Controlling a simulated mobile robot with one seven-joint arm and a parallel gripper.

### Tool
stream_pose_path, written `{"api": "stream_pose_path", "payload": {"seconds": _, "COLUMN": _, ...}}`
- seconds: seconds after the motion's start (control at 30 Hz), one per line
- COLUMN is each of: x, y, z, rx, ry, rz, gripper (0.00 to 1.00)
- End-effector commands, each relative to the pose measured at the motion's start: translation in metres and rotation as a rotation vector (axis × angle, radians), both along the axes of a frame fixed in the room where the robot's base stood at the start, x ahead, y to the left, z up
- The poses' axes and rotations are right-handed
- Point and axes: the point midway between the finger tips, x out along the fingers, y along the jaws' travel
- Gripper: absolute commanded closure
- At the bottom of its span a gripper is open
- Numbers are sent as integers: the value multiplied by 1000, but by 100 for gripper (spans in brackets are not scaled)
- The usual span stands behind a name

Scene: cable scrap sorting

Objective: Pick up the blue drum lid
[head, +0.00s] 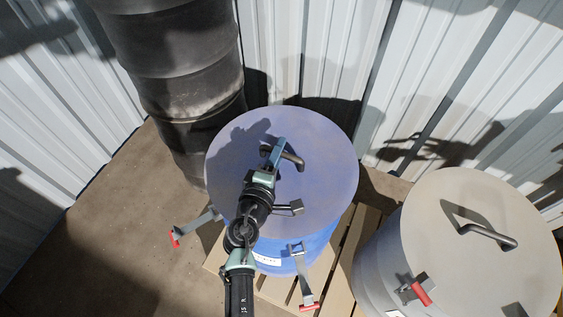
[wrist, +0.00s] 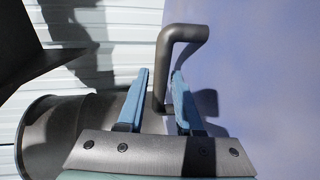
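The blue drum lid (head: 325,135) lies flat on top of the blue drum (head: 320,243), and its pale blue surface fills the right of the wrist view (wrist: 270,70). Its dark bent handle (head: 293,161) stands up from the lid and also shows in the wrist view (wrist: 184,33). My gripper (head: 277,150) is over the lid at the handle. In the wrist view, the two blue fingers of my gripper (wrist: 161,84) are apart, one on each side of the handle, with narrow gaps. Part of the handle is hidden behind the fingers and palm.
The blue drum stands on a wooden pallet (head: 347,250), with red-tipped clamp levers (head: 306,280) hanging at its rim. A grey lidded drum (head: 470,205) stands close on the right. A dark stacked column (head: 175,60) stands behind left. Corrugated walls (head: 310,50) close the back.

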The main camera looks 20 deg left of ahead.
Motion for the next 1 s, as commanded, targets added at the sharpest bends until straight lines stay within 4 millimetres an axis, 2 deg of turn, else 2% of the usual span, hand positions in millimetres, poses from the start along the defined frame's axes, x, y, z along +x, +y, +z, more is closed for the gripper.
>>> {"api": "stream_pose_path", "payload": {"seconds": 0.07, "x": 0, "y": 0, "z": 0, "rx": 0, "ry": 0, "rz": 0, "gripper": 65}}
{"api": "stream_pose_path", "payload": {"seconds": 0.2, "x": 0, "y": 0, "z": 0, "rx": 0, "ry": 0, "rz": 0, "gripper": 91}}
{"api": "stream_pose_path", "payload": {"seconds": 0.27, "x": 0, "y": 0, "z": 0, "rx": 0, "ry": 0, "rz": 0, "gripper": 100}}
{"api": "stream_pose_path", "payload": {"seconds": 1.0, "x": -1, "y": 1, "z": 0, "rx": 0, "ry": 0, "rz": 1, "gripper": 100}}
